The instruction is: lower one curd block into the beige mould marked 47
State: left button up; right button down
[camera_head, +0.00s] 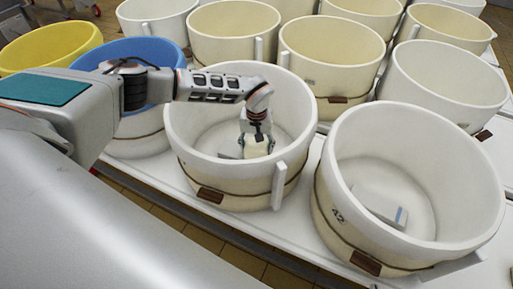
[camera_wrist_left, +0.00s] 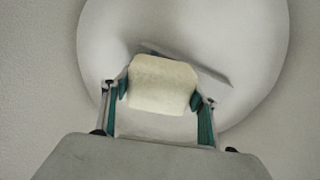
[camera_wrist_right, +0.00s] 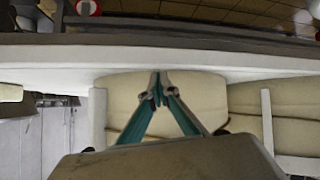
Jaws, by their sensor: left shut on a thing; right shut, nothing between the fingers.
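A pale cream curd block (camera_wrist_left: 162,84) is between the fingers of my left gripper (camera_wrist_left: 162,92), which is shut on it. In the head view the left gripper (camera_head: 257,141) reaches down inside a round beige mould (camera_head: 240,199) with a white inside, holding the block (camera_head: 257,149) within the rim. I cannot tell whether the block touches the floor. No number shows on this mould; I cannot read 47 anywhere. A flat pale plate (camera_wrist_left: 205,67) lies behind the block on the floor. My right gripper (camera_wrist_right: 158,88) is shut and empty, seen only in the right wrist view.
A similar mould marked 42 (camera_head: 331,237) stands to the right, with a pale piece (camera_head: 380,207) inside. A blue-rimmed mould (camera_head: 137,146) and a yellow one (camera_head: 48,47) stand left. More beige moulds (camera_head: 333,60) crowd behind. Tiled floor (camera_head: 170,218) lies in front.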

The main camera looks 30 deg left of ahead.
pick_arm(q)
jog(key=shift+f+b, duration=0.4)
jog(key=shift+f, duration=0.5)
dwell(0.6)
jog(key=o, duration=1.5)
jog(key=shift+c, duration=0.2)
notch_tip(320, 180, up, 12)
jog(key=shift+r, duration=0.15)
